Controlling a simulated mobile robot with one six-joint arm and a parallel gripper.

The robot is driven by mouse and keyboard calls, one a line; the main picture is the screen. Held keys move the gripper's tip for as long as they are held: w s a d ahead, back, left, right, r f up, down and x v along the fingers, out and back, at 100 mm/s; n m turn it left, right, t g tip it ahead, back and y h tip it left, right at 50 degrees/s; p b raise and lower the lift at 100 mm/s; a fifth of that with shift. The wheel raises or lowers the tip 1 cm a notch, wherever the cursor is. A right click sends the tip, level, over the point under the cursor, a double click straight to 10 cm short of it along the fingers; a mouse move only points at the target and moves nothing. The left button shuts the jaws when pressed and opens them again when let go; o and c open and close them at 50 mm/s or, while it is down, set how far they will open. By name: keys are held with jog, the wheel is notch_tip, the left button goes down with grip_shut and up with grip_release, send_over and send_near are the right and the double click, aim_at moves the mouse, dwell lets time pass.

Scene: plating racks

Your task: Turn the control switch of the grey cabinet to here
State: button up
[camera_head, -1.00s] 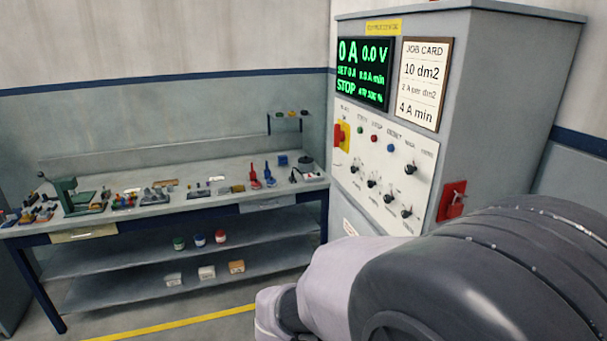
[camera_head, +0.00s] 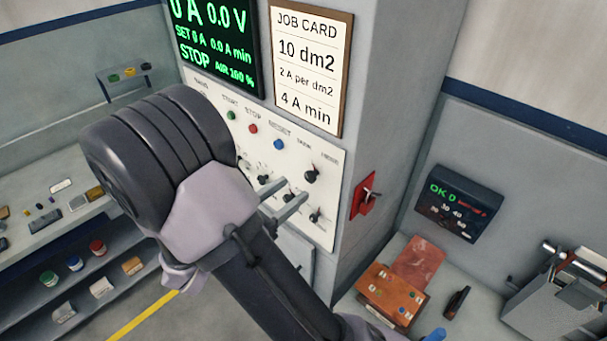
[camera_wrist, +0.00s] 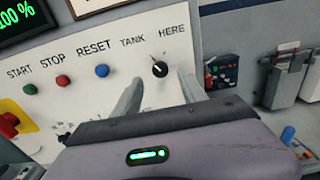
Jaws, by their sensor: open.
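The grey cabinet (camera_head: 385,75) has a white control panel (camera_head: 325,225). The control switch (camera_head: 312,174) is a black knob at the panel's upper right, below the labels TANK and HERE. In the wrist view, the switch (camera_wrist: 160,69) appears between my fingertips, its pointer tilted up and left towards TANK. My gripper (camera_head: 295,188) is open and empty, its two fingers in front of the panel, just below and left of the switch in the head view. I see no contact with the knob. My arm hides the panel's lower left.
Other black knobs (camera_head: 315,215) sit lower on the panel. Green, red and blue (camera_head: 278,144) buttons line its top. A red side switch (camera_head: 366,194) juts from the cabinet's right face. A bench with a brown box (camera_head: 392,295) stands at right.

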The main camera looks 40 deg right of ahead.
aim_at(308, 177)
jog(key=d, duration=0.5)
jog(key=shift+r+p, duration=0.1)
jog(key=shift+p, duration=0.2)
jog(key=shift+w+d, duration=0.25)
jog(key=shift+d, duration=0.2)
jog(key=shift+a, duration=0.1)
grip_shut()
